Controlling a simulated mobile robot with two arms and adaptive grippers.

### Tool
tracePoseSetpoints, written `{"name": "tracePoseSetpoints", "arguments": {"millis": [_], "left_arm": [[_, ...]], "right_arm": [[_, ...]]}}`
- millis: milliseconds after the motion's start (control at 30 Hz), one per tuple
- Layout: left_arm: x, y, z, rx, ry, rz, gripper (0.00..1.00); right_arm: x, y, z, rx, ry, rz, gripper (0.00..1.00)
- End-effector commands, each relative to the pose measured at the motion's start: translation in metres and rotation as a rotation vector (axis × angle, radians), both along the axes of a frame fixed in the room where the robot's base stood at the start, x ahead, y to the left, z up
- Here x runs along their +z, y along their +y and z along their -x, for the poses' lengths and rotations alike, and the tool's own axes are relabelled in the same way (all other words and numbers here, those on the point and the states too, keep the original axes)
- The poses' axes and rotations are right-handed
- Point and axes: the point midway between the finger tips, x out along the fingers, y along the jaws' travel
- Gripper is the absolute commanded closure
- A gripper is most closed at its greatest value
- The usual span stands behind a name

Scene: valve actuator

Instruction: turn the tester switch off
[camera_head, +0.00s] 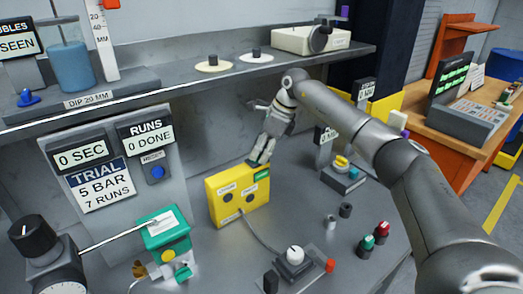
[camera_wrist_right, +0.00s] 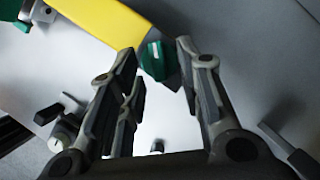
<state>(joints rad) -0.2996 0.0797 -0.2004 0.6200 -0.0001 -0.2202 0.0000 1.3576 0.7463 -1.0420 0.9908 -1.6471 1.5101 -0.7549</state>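The tester looks to be the yellow box (camera_head: 238,197) on the grey bench, with two labelled round dark spots on its front. It also shows in the right wrist view (camera_wrist_right: 105,22). A green piece (camera_head: 262,175), which looks like its switch, is at the box's upper right end. In the right wrist view the green switch (camera_wrist_right: 157,62) lies between and just beyond my fingertips. My right gripper (camera_head: 258,163) is just above that end of the box, fingers apart and empty. Whether a finger touches the switch I cannot tell. My left gripper is in neither view.
A green box (camera_head: 164,229) with a rod stands left of the tester. A cable runs to a small dark lever unit (camera_head: 293,262) in front. Red and green knobs (camera_head: 374,237) stand at right. A shelf (camera_head: 190,80) overhangs behind.

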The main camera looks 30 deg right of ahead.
Motion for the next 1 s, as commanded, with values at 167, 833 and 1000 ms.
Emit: {"name": "tracePoseSetpoints", "arguments": {"millis": [167,833,1000], "left_arm": [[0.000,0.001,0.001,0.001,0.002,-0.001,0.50],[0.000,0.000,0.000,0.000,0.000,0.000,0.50],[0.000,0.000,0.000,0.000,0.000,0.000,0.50]], "right_arm": [[0.001,-0.001,0.000,-0.001,0.000,0.000,0.67],[0.104,-0.035,0.025,-0.001,0.000,-0.001,0.67],[0.111,-0.037,0.027,0.000,0.000,0.000,0.67]]}}
